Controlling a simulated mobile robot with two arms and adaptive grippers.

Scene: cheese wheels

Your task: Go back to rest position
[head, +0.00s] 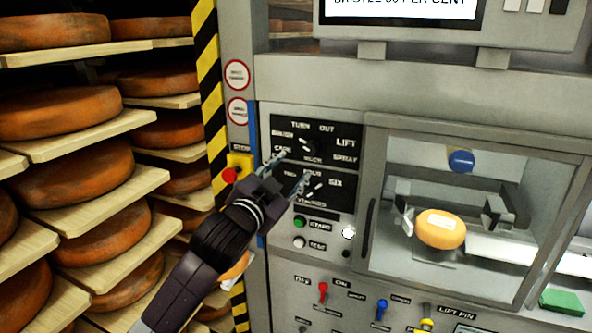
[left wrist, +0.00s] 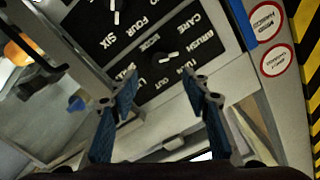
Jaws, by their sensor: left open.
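My left gripper (head: 288,175) is in front of the machine's black dial panel (head: 345,150), its fingers spread and pointing up toward the knobs. In the left wrist view its two blue-padded fingers (left wrist: 166,95) stand apart with nothing held between them. The upper knob (left wrist: 168,57) and the lower knob (left wrist: 116,8) show beyond the fingers. Whether a fingertip touches the panel I cannot tell. My right gripper is not in view.
A rack of cheese wheels (head: 60,112) on boards stands at the left, beside a yellow-black striped post (head: 207,60). A red stop button (head: 230,175) is close to my left gripper. A cheese (head: 440,230) sits behind the window. Switches (head: 323,292) line the lower panel.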

